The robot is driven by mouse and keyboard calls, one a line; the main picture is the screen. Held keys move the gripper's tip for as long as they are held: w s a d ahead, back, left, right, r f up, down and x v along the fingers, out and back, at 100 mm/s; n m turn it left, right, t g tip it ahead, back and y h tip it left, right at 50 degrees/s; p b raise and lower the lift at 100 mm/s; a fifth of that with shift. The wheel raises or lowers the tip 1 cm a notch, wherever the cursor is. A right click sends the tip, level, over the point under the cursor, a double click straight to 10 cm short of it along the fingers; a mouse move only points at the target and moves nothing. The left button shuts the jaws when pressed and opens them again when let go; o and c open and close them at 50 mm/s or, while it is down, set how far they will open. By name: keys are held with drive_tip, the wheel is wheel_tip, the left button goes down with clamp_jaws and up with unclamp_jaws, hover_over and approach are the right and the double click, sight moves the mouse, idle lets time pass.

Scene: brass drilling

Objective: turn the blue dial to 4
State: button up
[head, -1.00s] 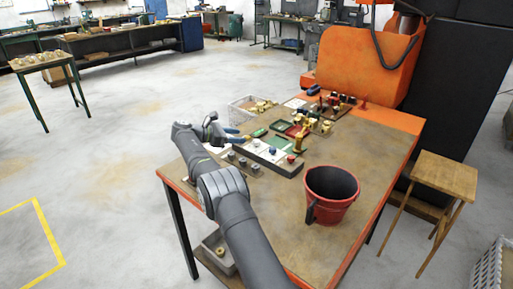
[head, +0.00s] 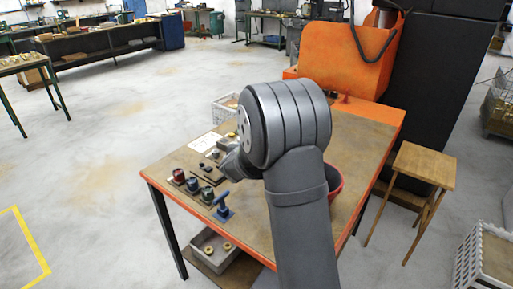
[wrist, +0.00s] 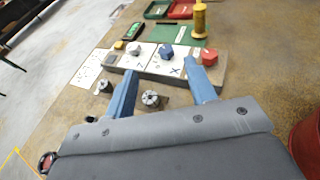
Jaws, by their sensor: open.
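The blue dial (wrist: 166,51) sits on a white card on a grey block (wrist: 150,68) in the wrist view. A red knob (wrist: 209,56) is to its right and a pale knob (wrist: 133,48) to its left. The dial's pointer and scale numbers are too small to read. My gripper (wrist: 160,72) is open and empty, its two blue fingers apart. In the picture the dial shows between the fingertips, beyond them; I see no contact. In the head view my arm hides the fingers and the dial.
Small round grey knobs (wrist: 151,98) lie below the block, one between the fingers. A brass post (wrist: 199,20) stands behind. A red bucket (wrist: 307,140) is at right. A blue T-shaped handle (head: 222,205) and other fittings line the table's left edge.

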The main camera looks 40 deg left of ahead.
drive_tip(key=shift+n+g, duration=0.3)
drive_tip(key=shift+g, duration=0.2)
drive_tip(key=f+x, duration=0.1)
drive_tip(key=x, duration=0.4)
drive_tip(key=d+x, duration=0.1)
drive_tip(key=x, duration=0.4)
drive_tip(key=f+x, duration=0.1)
drive_tip(key=x, duration=0.4)
drive_tip(key=shift+s+d+f, duration=0.1)
drive_tip(key=shift+s+f, duration=0.05)
drive_tip(key=shift+f, duration=0.2)
drive_tip(key=shift+c, duration=0.4)
drive_tip(key=c, duration=0.9)
